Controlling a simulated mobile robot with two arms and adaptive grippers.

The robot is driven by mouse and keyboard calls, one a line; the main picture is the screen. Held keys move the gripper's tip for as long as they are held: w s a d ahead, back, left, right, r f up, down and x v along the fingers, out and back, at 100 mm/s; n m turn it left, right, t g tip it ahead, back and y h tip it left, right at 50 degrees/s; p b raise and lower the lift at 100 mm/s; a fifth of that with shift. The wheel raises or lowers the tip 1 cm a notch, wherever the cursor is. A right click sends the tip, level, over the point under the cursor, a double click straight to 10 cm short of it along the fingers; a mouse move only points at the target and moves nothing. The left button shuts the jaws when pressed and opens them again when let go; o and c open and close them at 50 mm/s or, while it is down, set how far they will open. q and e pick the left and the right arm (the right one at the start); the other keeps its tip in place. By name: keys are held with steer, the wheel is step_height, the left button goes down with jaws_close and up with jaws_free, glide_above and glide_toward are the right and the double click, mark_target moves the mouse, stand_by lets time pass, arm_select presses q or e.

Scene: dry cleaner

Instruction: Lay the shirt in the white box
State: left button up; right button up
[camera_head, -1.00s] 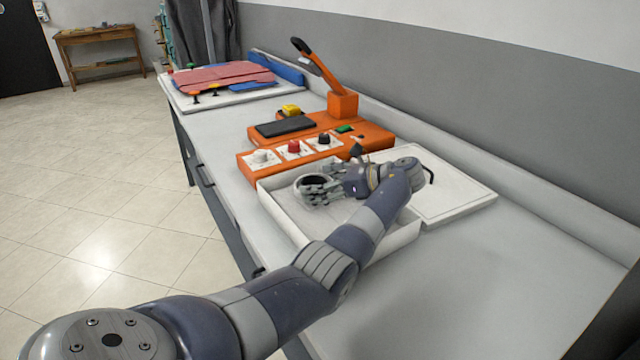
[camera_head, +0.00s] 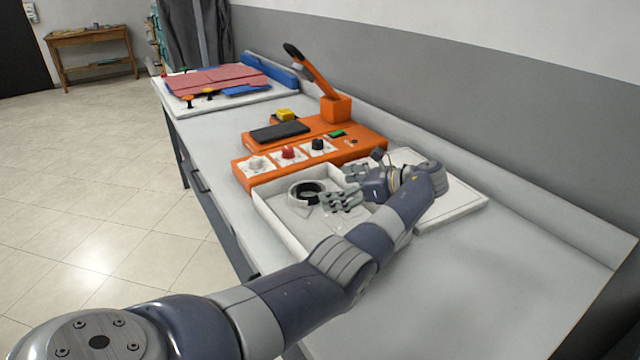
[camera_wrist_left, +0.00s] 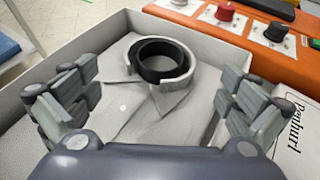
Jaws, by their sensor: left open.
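The pale grey-white folded shirt (camera_wrist_left: 150,115) lies in the white box (camera_wrist_left: 32,112), its collar standing up around a black ring (camera_wrist_left: 160,62). In the head view the shirt's collar (camera_head: 302,190) shows at the left inside the white box (camera_head: 268,212), and my arm hides much of the rest. My left gripper (camera_head: 336,188) is open above the box, with its fingers spread to either side of the shirt in the wrist view (camera_wrist_left: 155,85). Nothing is between its fingertips, and the collar lies beyond them. My right gripper is out of view.
A white lid (camera_head: 455,205) with black lettering lies against the box's right side. An orange machine (camera_head: 350,145) with knobs and a raised lever (camera_head: 313,70) stands just behind. A white board with red and blue panels (camera_head: 215,80) is at the table's far end. The near tabletop (camera_head: 470,280) is clear.

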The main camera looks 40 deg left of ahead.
arm_select(q)
steer(key=v, duration=0.5)
steer(key=shift+f, duration=0.1)
stand_by(0.4)
